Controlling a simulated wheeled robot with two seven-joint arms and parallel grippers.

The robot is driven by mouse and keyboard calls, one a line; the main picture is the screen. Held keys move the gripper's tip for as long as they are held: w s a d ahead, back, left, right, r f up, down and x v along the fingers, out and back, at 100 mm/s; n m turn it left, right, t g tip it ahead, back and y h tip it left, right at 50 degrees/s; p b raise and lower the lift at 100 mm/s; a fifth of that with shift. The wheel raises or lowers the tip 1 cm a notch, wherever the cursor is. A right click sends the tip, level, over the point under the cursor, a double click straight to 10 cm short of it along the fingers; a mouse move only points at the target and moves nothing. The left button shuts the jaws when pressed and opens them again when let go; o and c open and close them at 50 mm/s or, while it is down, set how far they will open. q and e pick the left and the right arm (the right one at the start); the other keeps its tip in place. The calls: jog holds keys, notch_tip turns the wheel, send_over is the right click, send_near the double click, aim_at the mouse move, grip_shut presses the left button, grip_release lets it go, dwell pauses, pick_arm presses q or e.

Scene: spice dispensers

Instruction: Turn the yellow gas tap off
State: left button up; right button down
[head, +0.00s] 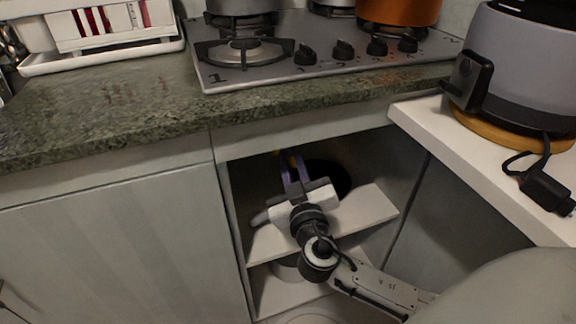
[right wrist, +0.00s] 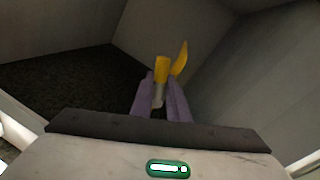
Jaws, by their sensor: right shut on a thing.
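The yellow gas tap (right wrist: 178,62) shows in the right wrist view just beyond my fingertips, with two yellow parts and a pale grey piece below them. In the head view only a small bit of the yellow tap (head: 293,160) shows, at the top of the open cabinet. My right gripper (head: 290,168) reaches into the cabinet. Its purple fingers (right wrist: 160,88) are close together at the tap, shut on it. The fingers hide part of the tap. My left gripper is in neither view.
The open cabinet has a white shelf (head: 362,214) below my gripper and a dark round hole (head: 328,177) behind it. The green countertop (head: 130,108) with a gas hob (head: 285,66) lies above. A white side table (head: 447,136) with an appliance (head: 520,62) stands right.

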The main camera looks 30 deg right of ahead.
jog(key=shift+s+d+r+n+b, duration=0.1)
jog(key=shift+d+n+b, duration=0.1)
jog(key=shift+n, duration=0.4)
jog(key=shift+d+r+n+b, duration=0.1)
jog(key=shift+d+n+b, duration=0.05)
jog(key=shift+n, duration=0.45)
jog(key=shift+t, duration=0.3)
jog(key=c, duration=1.7)
grip_release()
jog(key=v, duration=1)
jog(key=shift+s+b, duration=0.15)
jog(key=shift+b, duration=0.25)
